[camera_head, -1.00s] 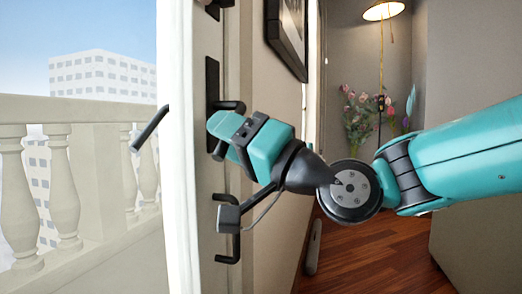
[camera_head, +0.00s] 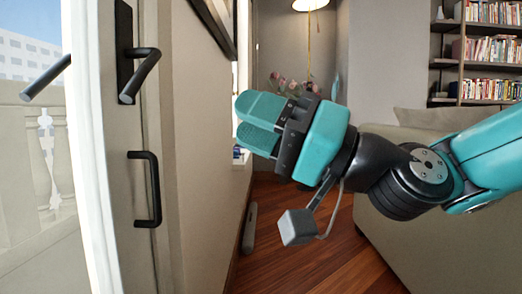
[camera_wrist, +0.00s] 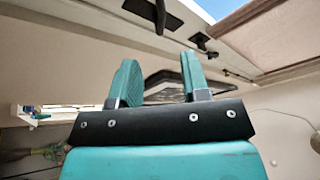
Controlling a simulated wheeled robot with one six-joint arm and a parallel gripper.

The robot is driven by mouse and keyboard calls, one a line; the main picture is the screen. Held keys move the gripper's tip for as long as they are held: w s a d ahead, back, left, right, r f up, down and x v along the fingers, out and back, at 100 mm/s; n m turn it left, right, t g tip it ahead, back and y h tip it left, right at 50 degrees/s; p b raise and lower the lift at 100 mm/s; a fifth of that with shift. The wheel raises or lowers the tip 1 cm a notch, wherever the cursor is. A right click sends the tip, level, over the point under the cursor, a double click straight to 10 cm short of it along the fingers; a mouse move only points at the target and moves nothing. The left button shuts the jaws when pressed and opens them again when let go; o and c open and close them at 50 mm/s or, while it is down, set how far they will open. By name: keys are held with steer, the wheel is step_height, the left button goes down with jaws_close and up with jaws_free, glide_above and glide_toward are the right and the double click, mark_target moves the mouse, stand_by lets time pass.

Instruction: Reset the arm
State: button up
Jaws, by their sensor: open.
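My teal gripper (camera_head: 256,122) is in the middle of the head view, pointing left. Its two fingers are apart, with nothing between them. In the wrist view the open fingers (camera_wrist: 158,78) point up and away, and the space between them is empty. The gripper is to the right of the black door handle (camera_head: 142,72) and apart from it. My teal and black arm reaches in from the right edge of the head view.
The door stands at the left with a black pull bar (camera_head: 148,190) below its handle. A framed picture (camera_head: 216,18) hangs on the wall behind the gripper. A sofa (camera_head: 400,235) and bookshelf (camera_head: 490,50) are at right. Wooden floor (camera_head: 300,255) shows below.

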steer(key=shift+s+d+f, duration=0.1)
steer(key=shift+d+f, duration=0.05)
steer(key=shift+d, duration=0.2)
steer(key=s+d+f+n+g+h+p, duration=0.1)
steer(key=s+f+n+g+h+p, duration=0.1)
steer(key=s+f+g+h+p, duration=0.45)
steer(key=s+d+f+m+h+p, duration=0.1)
steer(key=s+d+f+h+p, duration=0.25)
steer(key=d+h, duration=0.2)
steer(key=s+d+f+h+p, duration=0.2)
steer(key=d+f+h, duration=0.25)
steer(key=d, duration=0.25)
step_height(320, 180, up, 37)
steer(key=p, duration=3.6)
steer(key=shift+a, duration=0.3)
